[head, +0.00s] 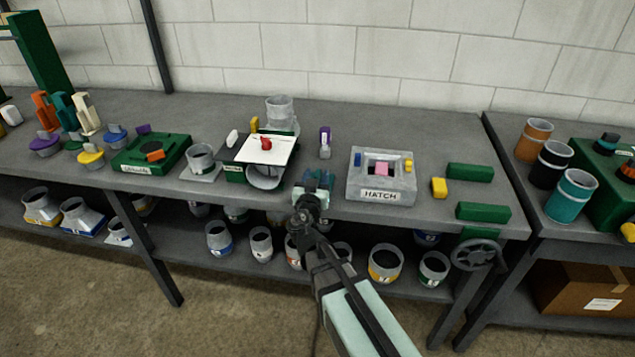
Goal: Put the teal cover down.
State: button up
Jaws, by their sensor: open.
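A small dark teal piece (319,178), which looks like the teal cover, shows at the front edge of the bench, just beyond the end of my arm. My gripper (313,187) is open and right at this piece. The wrist hides much of it, so I cannot tell whether it lies between the fingers or whether it touches the bench top.
A grey box labelled HATCH (381,196) stands to the right, with a pink block (382,168) in its opening. A white plate with a red knob (266,145) is to the left. A purple-and-grey piece (325,143) stands behind. Green blocks (470,171) lie further right.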

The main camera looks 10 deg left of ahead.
jog(key=shift+w, duration=0.2)
grip_shut()
dwell(0.3)
